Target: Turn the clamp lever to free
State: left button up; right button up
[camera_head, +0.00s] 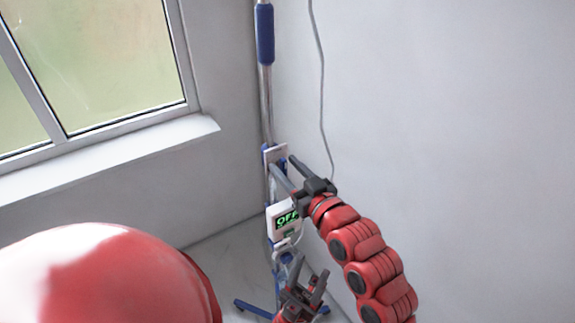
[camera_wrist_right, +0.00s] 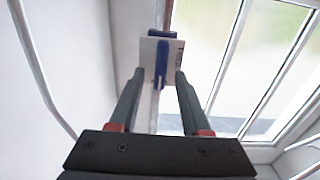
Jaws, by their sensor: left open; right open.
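The clamp is a pale plate (camera_wrist_right: 149,49) on the upright pole (camera_head: 264,100), with a blue lever (camera_wrist_right: 161,64) across its front. In the right wrist view the lever runs roughly up and down in the picture. The plate also shows in the head view (camera_head: 277,152), where the lever is hard to make out. My right gripper (camera_wrist_right: 159,76) is open, with its fingertips on either side of the lever's lower part; contact cannot be told. My left gripper (camera_head: 312,266) is open and empty, low near the pole's base.
A white device (camera_head: 284,220) reading OFF in green hangs on the pole below the clamp. The pole has a blue sleeve (camera_head: 265,35) above and blue feet (camera_head: 254,309). A window (camera_head: 95,60) with a sill stands left; a cable (camera_head: 322,90) hangs along the right wall.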

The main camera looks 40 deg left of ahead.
grip_shut()
dwell(0.3)
jog(key=shift+f+b, duration=0.15)
jog(key=shift+b, duration=0.35)
jog(key=shift+s+a+f+n+b, duration=0.1)
jog(key=shift+s+f+n+b, duration=0.15)
jog(key=shift+n+b, duration=3.15)
jog(key=shift+s+a+f+n+b, duration=0.15)
jog(key=shift+s+f+n+b, duration=0.15)
jog(key=shift+n+b, duration=3.1)
jog(key=shift+s+a+f+n+b, duration=0.1)
jog(key=shift+s+f+n+b, duration=0.15)
jog(key=shift+n+b, duration=3.15)
jog(key=m+b, duration=0.2)
jog(key=shift+b, duration=0.4)
